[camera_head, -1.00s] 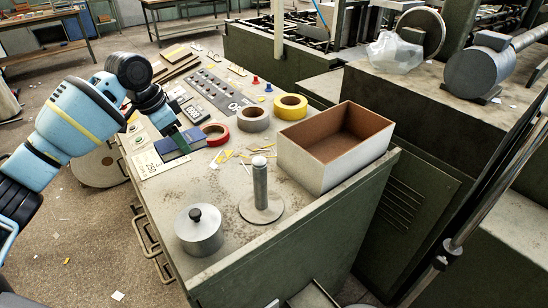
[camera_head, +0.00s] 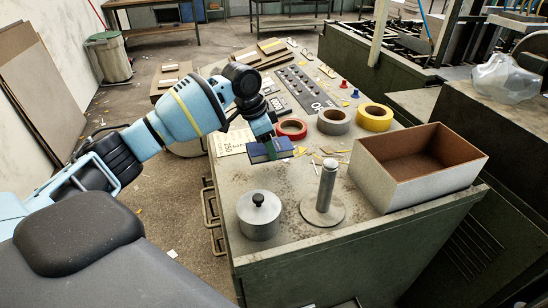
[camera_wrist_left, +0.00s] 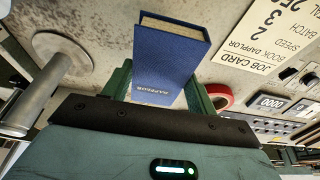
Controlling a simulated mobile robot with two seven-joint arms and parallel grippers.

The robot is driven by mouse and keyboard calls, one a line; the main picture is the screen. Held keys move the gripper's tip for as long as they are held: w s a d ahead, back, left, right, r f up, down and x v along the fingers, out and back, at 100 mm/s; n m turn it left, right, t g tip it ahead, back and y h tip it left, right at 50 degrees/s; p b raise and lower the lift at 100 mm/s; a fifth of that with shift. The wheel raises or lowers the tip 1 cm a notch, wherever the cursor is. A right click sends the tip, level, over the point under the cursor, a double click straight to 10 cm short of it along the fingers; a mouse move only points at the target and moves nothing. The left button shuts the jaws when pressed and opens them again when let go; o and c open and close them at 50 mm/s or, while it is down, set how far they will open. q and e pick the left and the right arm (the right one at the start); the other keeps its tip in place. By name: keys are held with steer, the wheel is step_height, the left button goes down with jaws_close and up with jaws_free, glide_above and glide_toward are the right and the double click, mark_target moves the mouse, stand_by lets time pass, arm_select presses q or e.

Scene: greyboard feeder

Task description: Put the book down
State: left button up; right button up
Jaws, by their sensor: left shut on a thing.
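The blue book (camera_head: 258,154) is in my left gripper (camera_head: 270,142), at the left edge of the bench top, beside the job card. In the left wrist view the book (camera_wrist_left: 172,55) sits between the two green fingers (camera_wrist_left: 160,84), which are shut on it. Its blue cover with small lettering faces the camera. Whether its underside touches the bench I cannot tell. The printed job card (camera_head: 230,142) lies flat next to it and also shows in the left wrist view (camera_wrist_left: 268,42). My right gripper is not in view.
Red (camera_head: 291,128), grey (camera_head: 334,121) and yellow (camera_head: 374,117) tape rolls lie behind the book. A lidded metal pot (camera_head: 259,218), a post on a round base (camera_head: 325,190) and an open box (camera_head: 400,188) stand nearer. A control panel (camera_head: 300,86) lies farther back. Bare bench top (camera_head: 285,178) lies between book and pot.

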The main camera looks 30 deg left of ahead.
mark_target(268, 169)
arm_select(q)
steer(key=shift+f, duration=2.45)
steer(key=shift+f, duration=0.1)
steer(key=o, duration=1)
steer(key=shift+o, duration=0.2)
steer(key=v, duration=1.2)
steer(key=shift+p, duration=0.35)
